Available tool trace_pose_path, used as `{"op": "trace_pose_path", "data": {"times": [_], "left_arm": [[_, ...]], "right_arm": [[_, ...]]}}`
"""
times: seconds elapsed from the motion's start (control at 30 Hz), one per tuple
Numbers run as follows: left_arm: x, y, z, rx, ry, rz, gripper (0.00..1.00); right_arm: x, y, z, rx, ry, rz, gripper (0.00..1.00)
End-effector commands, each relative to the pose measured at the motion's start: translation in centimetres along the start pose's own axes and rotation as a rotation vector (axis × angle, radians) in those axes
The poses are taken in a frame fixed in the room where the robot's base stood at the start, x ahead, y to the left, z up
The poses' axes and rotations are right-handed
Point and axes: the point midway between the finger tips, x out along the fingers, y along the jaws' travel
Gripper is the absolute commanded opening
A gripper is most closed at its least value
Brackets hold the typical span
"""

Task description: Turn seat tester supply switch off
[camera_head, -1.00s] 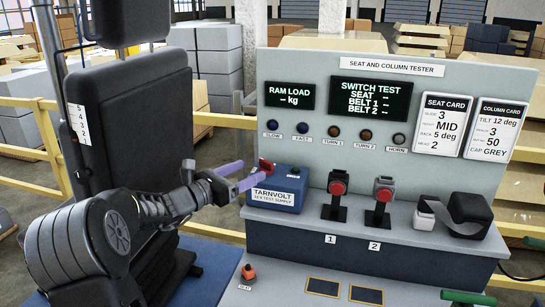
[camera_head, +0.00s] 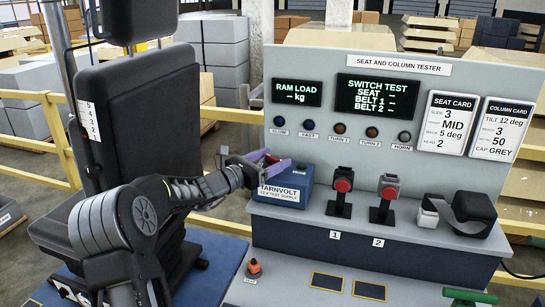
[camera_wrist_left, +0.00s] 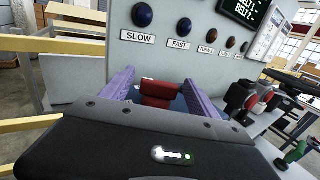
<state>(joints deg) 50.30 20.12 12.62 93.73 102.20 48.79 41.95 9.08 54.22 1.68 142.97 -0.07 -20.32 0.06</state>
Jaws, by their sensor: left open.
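The blue supply box (camera_head: 284,193), labelled TARNVOLT 12 V test supply, stands on the tester's shelf at its left end. Its red switch (camera_wrist_left: 158,92) shows in the left wrist view between my fingers; in the head view the fingers mostly cover the switch area. My left gripper (camera_head: 272,163) is open at the top of the box, with purple fingers either side of the red switch. The left wrist view shows the same gripper (camera_wrist_left: 155,85) with a gap between each finger and the switch. Whether the switch is on or off I cannot tell. My right gripper is not in view.
The tester panel (camera_head: 330,165) rises behind the box. Two red-buttoned buckle stands (camera_head: 342,187) and a black block with a strap (camera_head: 475,210) stand to the right on the shelf. A black seat (camera_head: 140,130) is at the left, near my left arm.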

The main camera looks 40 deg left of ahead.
Motion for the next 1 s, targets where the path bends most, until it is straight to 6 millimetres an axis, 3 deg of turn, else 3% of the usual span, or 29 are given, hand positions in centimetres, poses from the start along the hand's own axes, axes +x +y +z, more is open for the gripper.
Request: {"op": "trace_pose_path", "data": {"times": [0.3, 1.0], "left_arm": [[0.3, 0.0, -0.04, 0.001, 0.001, 0.001, 0.69], [0.26, 0.02, -0.04, 0.001, 0.001, 0.001, 0.12]], "right_arm": [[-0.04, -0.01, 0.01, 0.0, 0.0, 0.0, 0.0], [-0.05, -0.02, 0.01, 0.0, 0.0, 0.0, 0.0]]}}
